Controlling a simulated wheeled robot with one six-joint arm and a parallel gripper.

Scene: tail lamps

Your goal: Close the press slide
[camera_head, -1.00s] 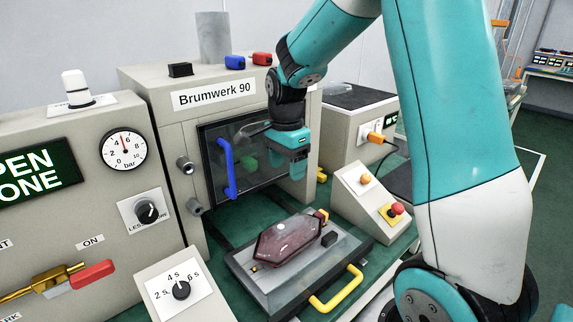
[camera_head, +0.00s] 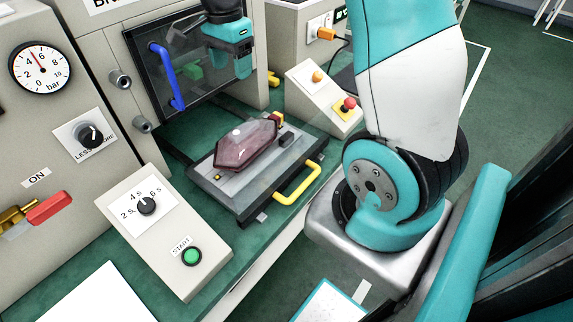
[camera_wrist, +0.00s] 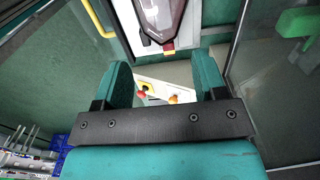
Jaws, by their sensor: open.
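The press slide (camera_head: 211,185) is a grey plate drawn out in front of the press, with a dark red tail lamp (camera_head: 246,146) lying on it. Its yellow handle (camera_head: 300,186) is on the front right side. In the wrist view the yellow handle (camera_wrist: 99,18) shows at the upper left and the lamp (camera_wrist: 160,18) at the top. My gripper (camera_head: 240,68) hangs in front of the press window, above and behind the slide, apart from the handle. In the wrist view its two fingers (camera_wrist: 160,78) are spread with nothing between them.
The press window has a blue handle (camera_head: 166,77). A box with an orange button and a red button (camera_head: 349,104) stands right of the slide. A timer box with a green start button (camera_head: 192,256) stands at front left.

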